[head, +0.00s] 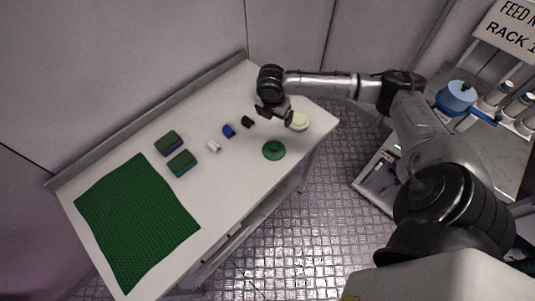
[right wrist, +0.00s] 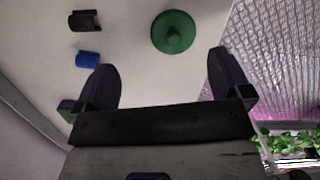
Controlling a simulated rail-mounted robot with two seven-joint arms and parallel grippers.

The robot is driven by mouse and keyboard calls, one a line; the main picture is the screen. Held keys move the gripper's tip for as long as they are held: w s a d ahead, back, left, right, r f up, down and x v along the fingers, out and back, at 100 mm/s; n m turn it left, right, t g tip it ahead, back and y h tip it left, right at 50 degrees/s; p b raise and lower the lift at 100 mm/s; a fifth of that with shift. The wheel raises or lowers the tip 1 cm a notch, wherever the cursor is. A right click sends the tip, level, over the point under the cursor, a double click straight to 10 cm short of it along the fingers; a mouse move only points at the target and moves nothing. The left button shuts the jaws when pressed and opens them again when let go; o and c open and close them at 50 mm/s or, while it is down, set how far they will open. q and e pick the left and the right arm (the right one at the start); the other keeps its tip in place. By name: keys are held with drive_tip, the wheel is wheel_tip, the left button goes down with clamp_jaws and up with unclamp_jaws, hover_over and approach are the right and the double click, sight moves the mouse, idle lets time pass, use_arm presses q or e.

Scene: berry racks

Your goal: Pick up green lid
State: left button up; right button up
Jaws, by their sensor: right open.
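The green lid (head: 274,150) is a round disc with a small knob, lying on the white table near its right front edge. In the right wrist view the green lid (right wrist: 173,32) lies beyond the fingertips, nearer the right finger, and is not touched. My right gripper (head: 273,109) is above the far right part of the table, up and slightly left of the lid in the head view. In the right wrist view my right gripper (right wrist: 168,75) has its two fingers wide apart with nothing between them. My left gripper is not in view.
A pale green round object (head: 299,121) stands beside my right gripper. Black (head: 248,122), blue (head: 228,131) and white (head: 213,146) small pieces lie left of the lid. Two green-topped blocks (head: 168,143) and a green mat (head: 137,222) are farther left. A rack with a blue pot (head: 457,96) stands at right.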

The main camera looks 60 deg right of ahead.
drive_tip(key=n+y, duration=0.1)
drive_tip(key=n, duration=0.1)
drive_tip(key=n+g+y, duration=0.1)
drive_tip(key=n, duration=1)
hover_over(274, 146)
wheel_tip(274, 146, down, 9)
drive_tip(key=shift+r+b, duration=0.1)
drive_tip(key=shift+b, duration=0.35)
drive_tip(key=shift+f+b, duration=0.3)
drive_tip(key=shift+f, duration=2.5)
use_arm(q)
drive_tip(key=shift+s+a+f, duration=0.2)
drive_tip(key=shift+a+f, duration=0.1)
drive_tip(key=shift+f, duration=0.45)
use_arm(e)
drive_tip(key=shift+c, duration=0.5)
drive_tip(key=c, duration=0.7)
drive_tip(key=shift+d, duration=0.1)
drive_tip(key=c, duration=0.6)
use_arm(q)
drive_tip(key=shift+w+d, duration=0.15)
use_arm(e)
drive_tip(key=shift+f, duration=0.1)
drive_tip(key=shift+c, duration=0.4)
